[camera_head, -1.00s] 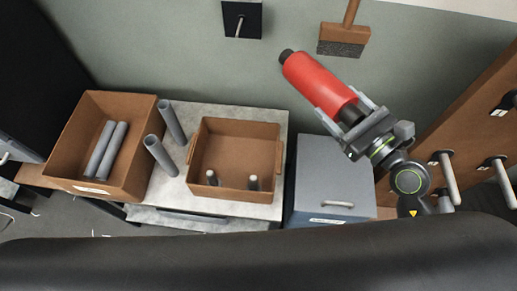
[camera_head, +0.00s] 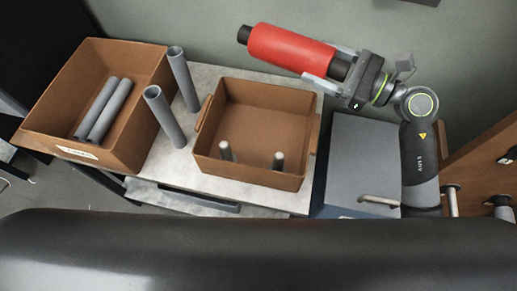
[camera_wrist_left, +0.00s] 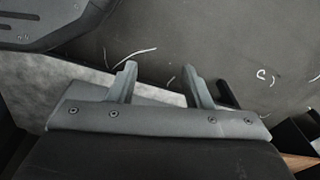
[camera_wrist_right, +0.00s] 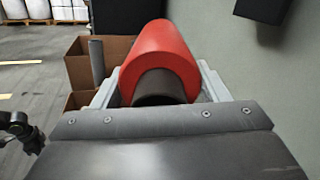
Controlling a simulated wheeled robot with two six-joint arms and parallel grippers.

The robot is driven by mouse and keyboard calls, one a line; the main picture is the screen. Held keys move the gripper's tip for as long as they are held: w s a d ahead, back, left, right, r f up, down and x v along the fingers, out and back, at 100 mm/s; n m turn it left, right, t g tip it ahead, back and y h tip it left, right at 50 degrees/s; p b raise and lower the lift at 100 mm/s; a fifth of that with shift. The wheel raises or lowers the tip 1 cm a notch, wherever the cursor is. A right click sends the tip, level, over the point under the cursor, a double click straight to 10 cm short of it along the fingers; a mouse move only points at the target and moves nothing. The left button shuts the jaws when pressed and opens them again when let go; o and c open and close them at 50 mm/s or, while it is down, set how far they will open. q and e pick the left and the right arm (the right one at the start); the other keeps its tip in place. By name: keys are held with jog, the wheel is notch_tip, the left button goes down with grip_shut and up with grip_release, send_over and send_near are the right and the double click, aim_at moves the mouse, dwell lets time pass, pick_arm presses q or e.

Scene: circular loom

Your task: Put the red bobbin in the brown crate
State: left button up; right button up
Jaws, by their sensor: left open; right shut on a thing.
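The red bobbin (camera_head: 290,47) is a red cylinder with dark core ends. My right gripper (camera_head: 328,68) is shut on its dark core at the right end and holds it in the air, tilted, above the back of the brown crate. The bobbin also fills the middle of the right wrist view (camera_wrist_right: 160,58). The brown crate (camera_head: 248,173) stands on the light table, with two upright pegs inside it. My left gripper (camera_wrist_left: 160,85) is open and empty in the left wrist view, above the dark floor; it is out of the head view.
A larger brown box (camera_head: 45,125) with grey tubes lying in it stands at the left. Two grey tubes (camera_head: 163,117) stand upright between box and crate. A grey cabinet (camera_head: 360,165) with a handle stands right of the table (camera_head: 215,75).

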jog(key=f+g+b, duration=0.1)
jog(key=a+f+n+b, duration=0.1)
jog(key=b, duration=0.1)
jog(key=w+f+g+y+b, duration=0.1)
jog(key=shift+a+f+n+g+b, duration=0.2)
jog(key=shift+n+g+b, duration=0.1)
jog(key=shift+n, duration=0.1)
jog(key=g+b, duration=0.1)
jog(key=n+g+b, duration=0.1)
jog(key=b, duration=0.1)
jog(key=shift+a+f+y, duration=0.35)
jog(key=shift+f+y, duration=0.05)
pick_arm(q)
jog(key=w, duration=0.1)
jog(key=w+d, duration=0.1)
jog(key=shift+w+d+r+b, duration=0.2)
jog(key=shift+w+b, duration=0.1)
jog(key=shift+b, duration=0.1)
pick_arm(e)
notch_tip(320, 180, down, 10)
jog(key=shift+n, duration=0.3)
pick_arm(q)
jog(key=shift+h, duration=0.3)
